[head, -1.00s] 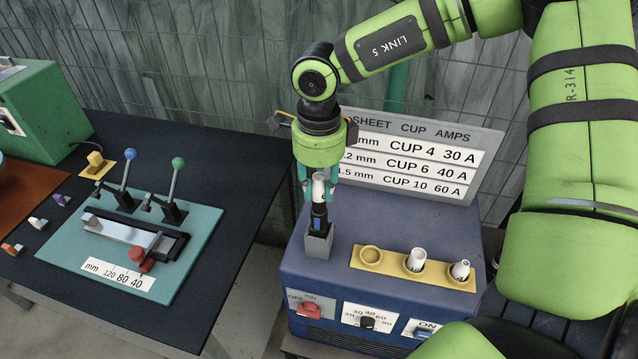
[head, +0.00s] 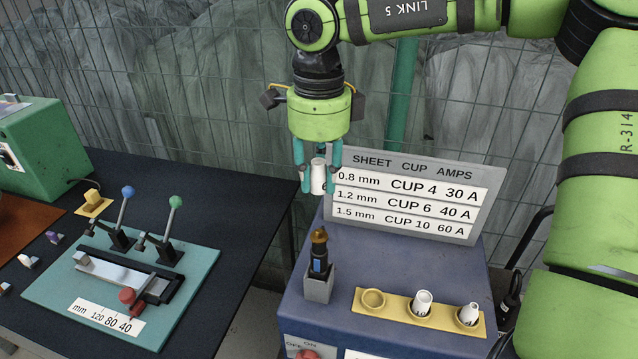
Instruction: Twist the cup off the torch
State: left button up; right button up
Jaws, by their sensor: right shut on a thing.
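The torch (head: 320,257) stands upright in a grey holder (head: 319,288) on the blue machine. Its tip is bare and brass-coloured. My right gripper (head: 318,184) is shut on a white cup (head: 318,177) and holds it above the torch, apart from it. Part of a dark mark shows on the cup; the fingers hide its sides. My left gripper is not in view.
A yellow cup rack (head: 396,306) on the machine has an empty left place and white cups in the middle (head: 422,302) and right (head: 469,314) places. A grey chart (head: 410,160) stands behind. A teal lever fixture (head: 60,290) is on the dark table at left.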

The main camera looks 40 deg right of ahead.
aim_at(320, 162)
jog(key=shift+r+p, duration=1.9)
jog(key=shift+r, duration=0.95)
